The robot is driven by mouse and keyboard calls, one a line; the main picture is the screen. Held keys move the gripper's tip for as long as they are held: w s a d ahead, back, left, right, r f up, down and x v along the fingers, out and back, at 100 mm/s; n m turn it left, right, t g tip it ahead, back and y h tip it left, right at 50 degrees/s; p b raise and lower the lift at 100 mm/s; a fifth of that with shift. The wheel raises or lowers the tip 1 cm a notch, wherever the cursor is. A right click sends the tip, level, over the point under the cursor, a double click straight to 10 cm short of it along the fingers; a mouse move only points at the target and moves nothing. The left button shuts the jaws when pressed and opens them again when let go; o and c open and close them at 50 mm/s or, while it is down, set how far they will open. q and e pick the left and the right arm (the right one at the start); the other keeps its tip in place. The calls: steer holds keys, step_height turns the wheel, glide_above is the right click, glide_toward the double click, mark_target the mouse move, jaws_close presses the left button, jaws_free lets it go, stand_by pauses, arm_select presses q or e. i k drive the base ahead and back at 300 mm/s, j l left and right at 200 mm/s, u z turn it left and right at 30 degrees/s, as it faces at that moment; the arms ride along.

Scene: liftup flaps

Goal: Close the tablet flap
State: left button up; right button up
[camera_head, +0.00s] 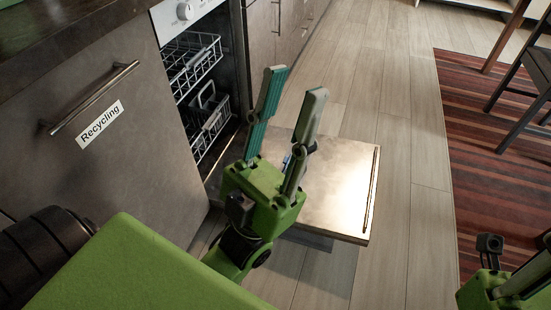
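The dishwasher door (340,190) is folded down and lies roughly level above the floor. A small bluish-grey piece (287,160) shows on the door's inner face between my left gripper's fingers; it may be the tablet flap, but the fingers hide most of it and I cannot tell its position. My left gripper (294,83) is over the door with its two fingers spread apart and nothing between the tips. My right gripper (508,287) is partly in view at the bottom right corner, away from the door; its fingertips are not clear.
The dishwasher's racks (196,68) sit inside the open cavity behind the door. A cabinet front marked Recycling (100,125) stands at the left. A striped rug (480,150) and a dark chair (520,100) are at the right. Bare wooden floor (400,130) lies between.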

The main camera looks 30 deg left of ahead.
mark_target(286, 160)
steer(key=i+l+u, duration=0.1)
steer(key=u, duration=0.3)
steer(key=l+u, duration=0.1)
steer(key=u, duration=0.35)
steer(key=i+l+u, duration=0.1)
steer(key=u, duration=0.3)
steer(key=l+u, duration=0.25)
steer(key=u, duration=0.2)
steer(key=l+u, duration=0.25)
steer(key=l, duration=0.45)
steer(key=l+u, duration=0.25)
steer(key=l, duration=0.85)
steer(key=k+l, duration=0.15)
steer(key=l, duration=0.25)
